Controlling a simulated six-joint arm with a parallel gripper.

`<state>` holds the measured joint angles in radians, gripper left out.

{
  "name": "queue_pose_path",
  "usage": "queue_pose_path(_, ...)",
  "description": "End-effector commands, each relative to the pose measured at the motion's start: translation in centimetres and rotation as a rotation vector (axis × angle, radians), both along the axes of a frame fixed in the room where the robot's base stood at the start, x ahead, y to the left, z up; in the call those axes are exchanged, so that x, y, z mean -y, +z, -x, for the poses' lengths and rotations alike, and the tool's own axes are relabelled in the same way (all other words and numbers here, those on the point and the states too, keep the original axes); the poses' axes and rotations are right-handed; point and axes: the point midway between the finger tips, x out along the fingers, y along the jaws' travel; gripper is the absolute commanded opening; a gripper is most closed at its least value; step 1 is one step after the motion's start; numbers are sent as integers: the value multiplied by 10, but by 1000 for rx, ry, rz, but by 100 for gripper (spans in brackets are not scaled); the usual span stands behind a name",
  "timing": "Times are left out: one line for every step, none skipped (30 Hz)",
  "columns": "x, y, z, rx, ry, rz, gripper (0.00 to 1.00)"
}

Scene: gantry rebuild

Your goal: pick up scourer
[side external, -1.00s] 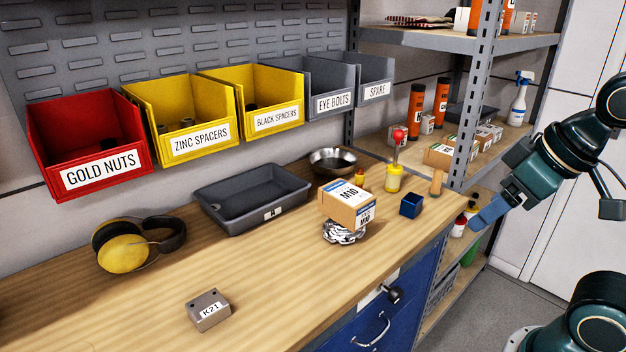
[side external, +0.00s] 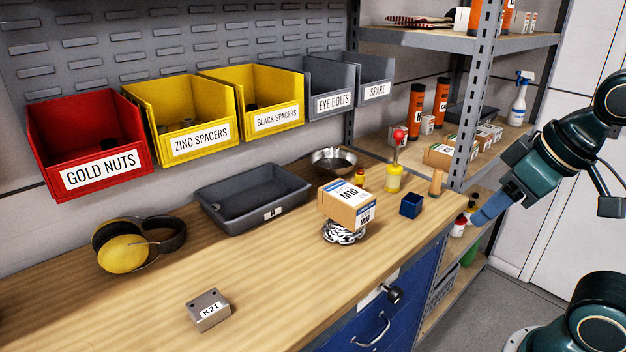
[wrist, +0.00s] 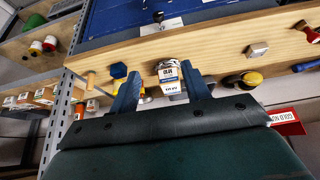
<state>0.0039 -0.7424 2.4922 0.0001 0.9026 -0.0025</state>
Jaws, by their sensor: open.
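The scourer (side external: 343,237), a silvery curled metal pad, lies on the workbench beneath a small brown-and-white M10 box (side external: 345,207). The box rests on top and hides most of it. In the wrist view the box (wrist: 169,76) shows between the fingers, with a little of the scourer (wrist: 167,63) beside it. My gripper (side external: 486,212) is off the bench's right end, clear of both things. Its two blue fingers are apart and empty in the wrist view (wrist: 160,70).
A shelf upright (side external: 472,95) stands near my arm. The front bench top is mostly clear.

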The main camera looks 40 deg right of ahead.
Motion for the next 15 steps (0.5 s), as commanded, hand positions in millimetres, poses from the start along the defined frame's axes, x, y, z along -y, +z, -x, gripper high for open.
queue_pose_path(1, 2, -2, -3, -3, 2, 47)
queue_pose_path(2, 3, -4, -7, -5, 2, 47)
queue_pose_path(3, 4, -7, -13, -8, 4, 47)
queue_pose_path(4, 6, -9, -17, -10, 5, 47)
queue_pose_path(5, 8, -12, -22, -14, 6, 47)
queue_pose_path(8, 11, -16, -31, -20, 8, 47)
queue_pose_path(9, 14, -20, -36, -25, 10, 47)
queue_pose_path(11, 16, -24, -44, -28, 12, 47)
queue_pose_path(15, 20, -31, -54, -35, 15, 47)
queue_pose_path(17, 23, -35, -62, -40, 17, 47)
queue_pose_path(20, 25, -40, -72, -45, 19, 47)
queue_pose_path(25, 28, -48, -83, -53, 20, 47)
queue_pose_path(28, 31, -54, -92, -58, 23, 47)
queue_pose_path(32, 33, -59, -103, -63, 24, 47)
queue_pose_path(37, 36, -66, -115, -71, 26, 47)
